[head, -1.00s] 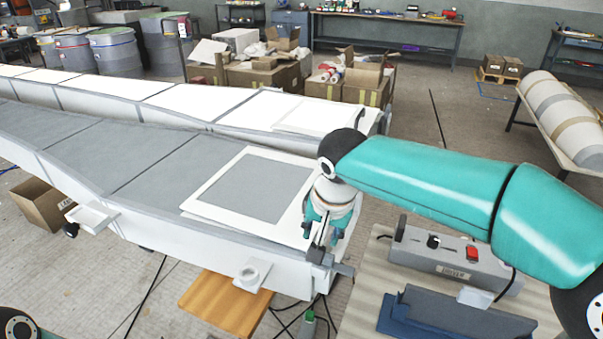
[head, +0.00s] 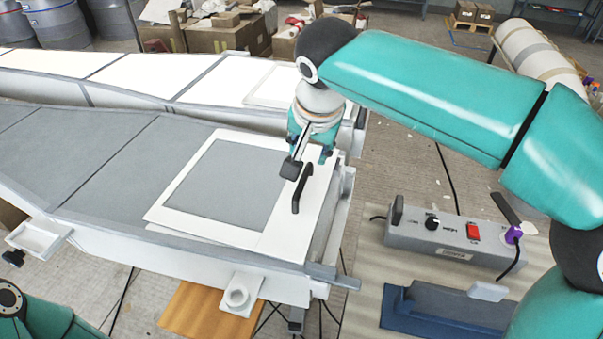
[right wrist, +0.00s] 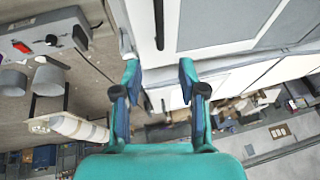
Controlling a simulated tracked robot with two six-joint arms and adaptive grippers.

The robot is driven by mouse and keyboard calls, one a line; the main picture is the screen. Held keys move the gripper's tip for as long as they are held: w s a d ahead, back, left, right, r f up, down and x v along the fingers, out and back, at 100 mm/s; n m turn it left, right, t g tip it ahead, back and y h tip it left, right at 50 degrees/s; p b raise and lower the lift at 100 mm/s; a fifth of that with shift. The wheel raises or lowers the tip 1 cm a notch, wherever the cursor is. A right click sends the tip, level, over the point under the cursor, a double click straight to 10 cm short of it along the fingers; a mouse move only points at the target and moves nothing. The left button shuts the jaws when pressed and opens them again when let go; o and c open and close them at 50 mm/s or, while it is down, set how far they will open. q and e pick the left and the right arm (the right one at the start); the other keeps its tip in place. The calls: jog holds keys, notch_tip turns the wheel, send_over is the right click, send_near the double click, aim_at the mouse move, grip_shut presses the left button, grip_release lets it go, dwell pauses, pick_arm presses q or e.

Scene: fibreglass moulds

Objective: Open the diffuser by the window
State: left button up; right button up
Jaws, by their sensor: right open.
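A white-framed panel with a grey middle (head: 178,192) lies on the right end of a long, tapering grey-and-white mould (head: 75,165), which I take to be the diffuser. A black bar handle (head: 302,190) stands on the panel's right side; a dark bar, probably this handle, shows in the right wrist view (right wrist: 159,24). The panel lies flat. My right gripper (head: 308,160) is open and empty, pointing down near the handle's far end; I cannot tell whether it touches. Its two spread fingers show in the right wrist view (right wrist: 160,80). My left gripper is out of view.
A second white-topped mould (head: 130,72) runs behind the first. At the right stand a grey control box (head: 450,240) with a red switch and a blue block (head: 440,308). Cardboard boxes (head: 222,38) and drums (head: 60,22) are at the back. Floor shows right of the mould.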

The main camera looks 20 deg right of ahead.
aim_at(304, 178)
jog(key=x, duration=1.2)
jog(key=shift+w+f, duration=0.1)
jog(key=shift+f, duration=0.3)
